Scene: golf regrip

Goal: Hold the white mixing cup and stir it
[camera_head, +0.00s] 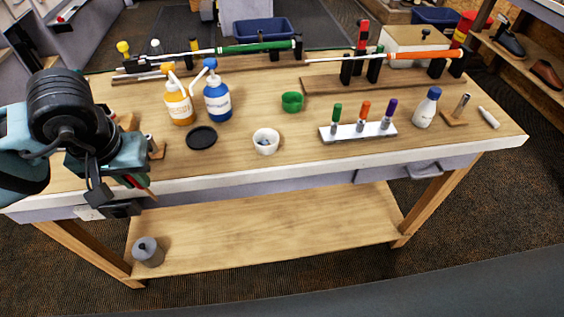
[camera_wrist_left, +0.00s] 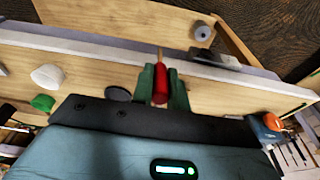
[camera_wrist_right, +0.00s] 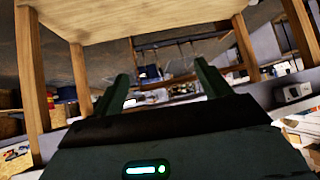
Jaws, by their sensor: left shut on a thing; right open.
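The white mixing cup (camera_head: 266,141) stands upright on the workbench, right of a flat black disc (camera_head: 201,137). In the left wrist view the cup (camera_wrist_left: 47,76) is at the left, well clear of my fingers. My left gripper (camera_head: 138,184) is over the bench's front left edge, shut on a red-handled tool (camera_wrist_left: 160,84). A thin shaft shows beyond the handle; its far end is hard to make out. My right gripper (camera_wrist_right: 163,85) is open and empty, low with the underside of a table above it. It is outside the head view.
Orange (camera_head: 178,103) and blue (camera_head: 217,98) pump bottles stand behind the disc. A green cup (camera_head: 292,102) is behind the white cup. A white rack (camera_head: 357,131) with three coloured-handled tools and a white bottle (camera_head: 427,108) stand right. Golf clubs lie in back holders.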

